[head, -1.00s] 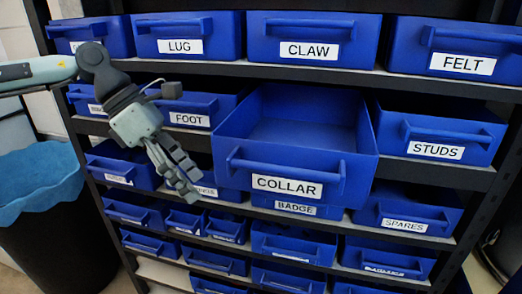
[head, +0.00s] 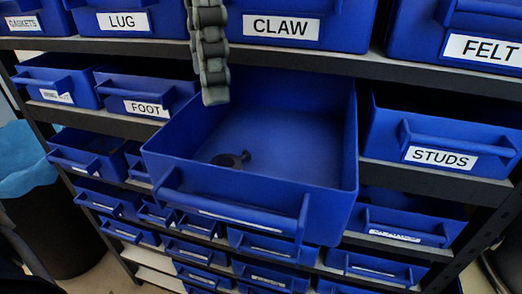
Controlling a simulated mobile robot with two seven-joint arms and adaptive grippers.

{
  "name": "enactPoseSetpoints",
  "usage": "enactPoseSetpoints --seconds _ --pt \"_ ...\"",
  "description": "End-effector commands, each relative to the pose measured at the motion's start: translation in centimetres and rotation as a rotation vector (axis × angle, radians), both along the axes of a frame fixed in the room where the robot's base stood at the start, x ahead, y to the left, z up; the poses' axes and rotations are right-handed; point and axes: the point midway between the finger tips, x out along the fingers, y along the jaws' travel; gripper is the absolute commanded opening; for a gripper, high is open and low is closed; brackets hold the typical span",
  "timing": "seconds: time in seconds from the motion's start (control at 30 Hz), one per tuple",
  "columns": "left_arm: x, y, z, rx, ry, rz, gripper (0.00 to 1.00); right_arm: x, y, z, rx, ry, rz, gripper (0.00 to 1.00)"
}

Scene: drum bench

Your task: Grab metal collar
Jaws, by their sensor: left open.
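A blue bin (head: 170,170) is pulled out from the middle shelf in the head view; in the earlier frame its label reads COLLAR. A small dark metal piece, apparently the metal collar (head: 231,160), lies on the bin's floor toward the left. My left gripper (head: 214,88) hangs down from the top edge of the view, above the back left of the bin, apart from the collar. Its fingers look open and hold nothing that I can see; the rest of the arm is out of view. My right gripper is not in view.
Closed bins labelled LUG (head: 123,21), CLAW (head: 282,27) and FELT (head: 485,48) line the shelf above. FOOT (head: 149,107) and STUDS (head: 440,157) bins flank the open one. A black waste bin with a blue liner (head: 25,170) stands at left.

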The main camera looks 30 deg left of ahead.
Motion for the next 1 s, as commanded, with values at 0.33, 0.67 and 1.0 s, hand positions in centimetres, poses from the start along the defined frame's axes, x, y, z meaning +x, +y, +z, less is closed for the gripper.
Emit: enactPoseSetpoints --seconds 0.33,0.67,1.0 --pt "0.0 -0.1 -5.3 -0.008 0.003 0.003 0.59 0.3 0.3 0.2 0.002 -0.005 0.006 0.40" --pt "0.3 -0.5 -8.3 -0.006 0.005 0.002 0.59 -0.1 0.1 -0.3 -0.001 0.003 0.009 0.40" --pt "0.6 -0.8 -11.8 -0.008 0.000 0.003 0.59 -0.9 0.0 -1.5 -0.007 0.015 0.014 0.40"
